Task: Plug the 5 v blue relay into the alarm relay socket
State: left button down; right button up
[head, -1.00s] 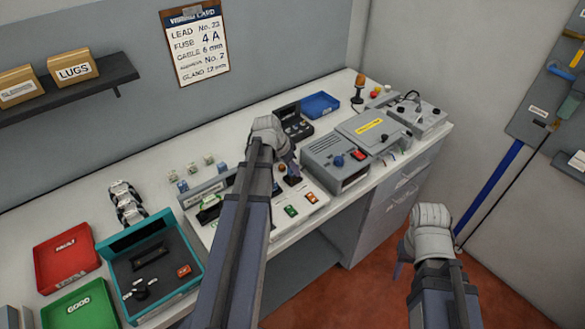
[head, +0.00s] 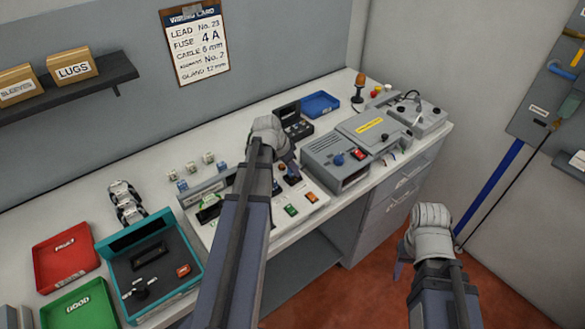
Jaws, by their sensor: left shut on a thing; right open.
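My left gripper (head: 285,163) is over the back middle of the pale panel board (head: 262,225) on the bench. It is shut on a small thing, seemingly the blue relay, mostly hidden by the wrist. A dark blue bit shows just below the fingers; I cannot tell whether it touches the board. Several small relays (head: 195,168) with white and blue parts stand on the bench behind the board. The alarm relay socket cannot be made out; my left arm covers much of the board. My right gripper (head: 401,268) is open and empty, low in front of the bench.
A grey unit (head: 335,172) with a blue knob stands right of the board. A teal case (head: 192,262), a red tray (head: 66,258) and a green tray (head: 85,312) are at left. A blue tray (head: 320,104) is at the back. Floor space in front is free.

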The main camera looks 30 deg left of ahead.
pick_arm(q)
jog(key=shift+f+b, duration=0.5)
jog(key=shift+f, duration=0.1)
dwell(0.8)
jog(key=shift+s+d+f+b, duration=0.1)
jog(key=shift+s+f+b, duration=0.2)
jog(key=shift+b, duration=0.1)
dwell(0.4)
jog(key=c, duration=0.8)
grip_release()
jog(key=shift+o, duration=0.3)
jog(key=shift+w+r+p, duration=0.2)
jog(key=shift+r+p, duration=0.35)
jog(key=shift+p, duration=0.15)
jog(key=shift+r+p, duration=0.8)
jog(key=shift+r, duration=0.1)
jog(key=shift+w+r+p, duration=0.1)
jog(key=shift+r+p, duration=2.05)
